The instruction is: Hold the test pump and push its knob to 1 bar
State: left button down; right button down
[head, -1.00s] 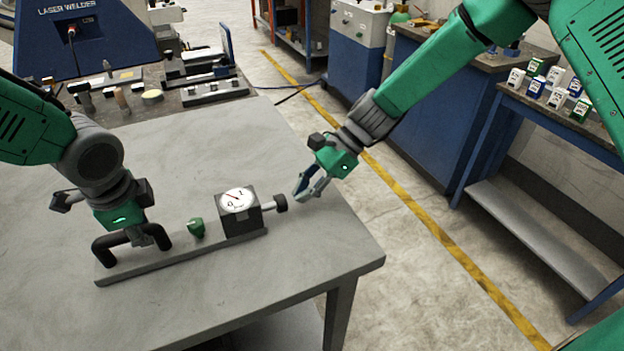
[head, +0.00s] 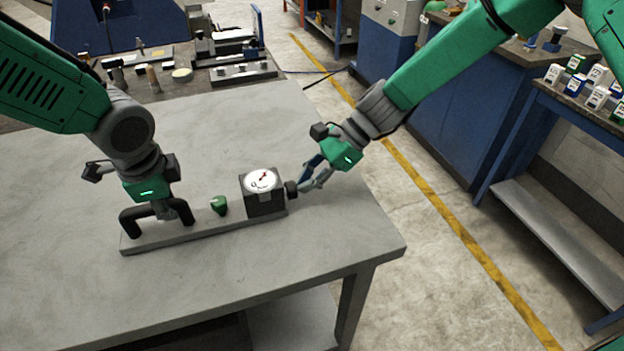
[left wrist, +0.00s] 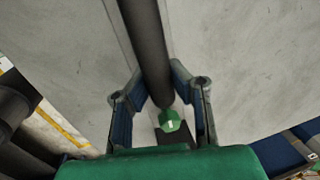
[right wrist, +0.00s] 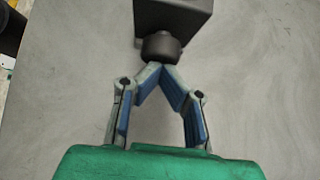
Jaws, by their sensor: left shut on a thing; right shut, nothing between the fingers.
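The test pump has a long grey base (head: 205,232) on the table, with a black handle (head: 132,216) at its left end. A dark gauge block (head: 265,203) with a white dial (head: 262,181) stands at its right end. The black knob (head: 292,189) sticks out of the block's right side, close to the block; it also shows in the right wrist view (right wrist: 160,47). My left gripper (head: 162,212) is shut around the handle bar (left wrist: 150,50). My right gripper (head: 302,187) is shut and empty, its fingertips against the knob's end. The dial's reading is too small to tell.
A small green part (head: 219,204) stands on the base between handle and gauge. The grey table (head: 330,240) is clear around the pump, and its right edge is near my right gripper. A bench with tools (head: 160,85) stands behind.

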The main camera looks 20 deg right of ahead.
pick_arm(q)
jog(key=shift+d, duration=0.2)
pick_arm(e)
jog(key=shift+s+a+r, duration=0.1)
jog(key=d, duration=0.5)
jog(key=shift+w+r, duration=0.2)
jog(key=shift+r, duration=0.1)
pick_arm(q)
jog(key=shift+r, duration=0.1)
jog(key=shift+a, duration=0.1)
pick_arm(e)
jog(key=v, duration=0.8)
jog(key=shift+d+r, duration=0.2)
jog(key=shift+d, duration=0.1)
jog(key=shift+d, duration=0.1)
pick_arm(q)
jog(key=c, duration=1.5)
grip_release()
jog(key=shift+o, duration=0.2)
